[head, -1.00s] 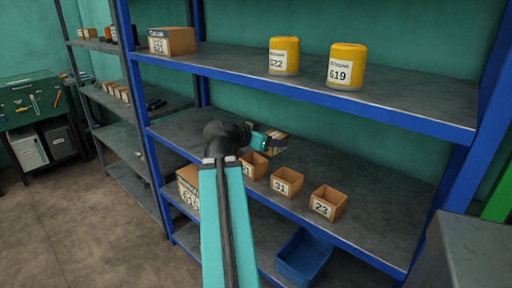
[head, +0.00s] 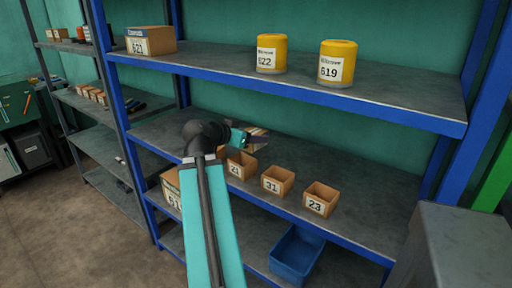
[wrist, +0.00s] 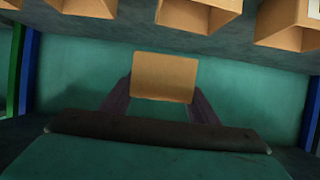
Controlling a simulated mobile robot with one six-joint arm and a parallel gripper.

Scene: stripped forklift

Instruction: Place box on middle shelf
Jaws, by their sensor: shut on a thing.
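My gripper (head: 258,143) is shut on a small tan box (head: 257,133) over the middle shelf (head: 380,205), behind the open bins. In the wrist view the box (wrist: 165,77) sits between the two dark fingers of my gripper (wrist: 164,98). In the head view the gripper partly hides it, and I cannot tell whether it touches the shelf. Along the shelf's front edge stand open tan bins labelled 21 (head: 237,170), 31 (head: 272,186) and 23 (head: 315,205).
The top shelf holds two yellow canisters, 622 (head: 271,54) and 619 (head: 337,64), and a cardboard box (head: 150,41). Below are a blue bin (head: 296,255) and another box (head: 171,190). A grey block (head: 455,250) stands at right. The middle shelf's right part is clear.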

